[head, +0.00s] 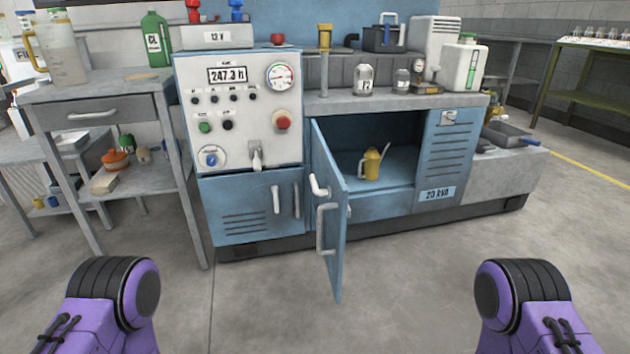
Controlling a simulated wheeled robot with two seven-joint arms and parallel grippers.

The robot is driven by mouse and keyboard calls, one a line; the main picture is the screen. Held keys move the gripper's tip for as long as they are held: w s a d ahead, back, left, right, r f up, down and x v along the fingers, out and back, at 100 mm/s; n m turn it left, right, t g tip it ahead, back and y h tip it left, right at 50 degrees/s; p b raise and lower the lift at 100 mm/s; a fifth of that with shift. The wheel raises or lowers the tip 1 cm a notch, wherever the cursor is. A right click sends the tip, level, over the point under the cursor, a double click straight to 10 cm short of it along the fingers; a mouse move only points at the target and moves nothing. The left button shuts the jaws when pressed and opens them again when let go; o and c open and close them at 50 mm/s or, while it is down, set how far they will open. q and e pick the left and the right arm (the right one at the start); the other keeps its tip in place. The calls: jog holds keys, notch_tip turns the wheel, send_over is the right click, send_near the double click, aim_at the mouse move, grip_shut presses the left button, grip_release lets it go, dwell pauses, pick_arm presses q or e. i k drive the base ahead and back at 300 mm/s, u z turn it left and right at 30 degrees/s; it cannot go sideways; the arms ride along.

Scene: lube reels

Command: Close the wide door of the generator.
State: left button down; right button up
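The blue generator (455,165) stands ahead of me, with a white control panel on its left part. Its wide door (330,215) is hinged at the left edge of the opening and swung open toward me, seen almost edge-on. White handles (322,230) show on the door. A yellow oil can (371,163) stands inside the open compartment. A smaller blue door (250,207) below the panel looks shut. Purple arm parts of mine show at the lower left and lower right; neither gripper is in view.
A grey side table (95,92) with a jug and a green canister stands close to the generator's left. Bottles, a white canister (465,65) and other items sit on the generator's top. The floor (400,285) in front is clear.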

aim_at(329, 215)
jog(key=u, duration=0.1)
jog(key=i, duration=1.05)
jog(key=z, duration=0.25)
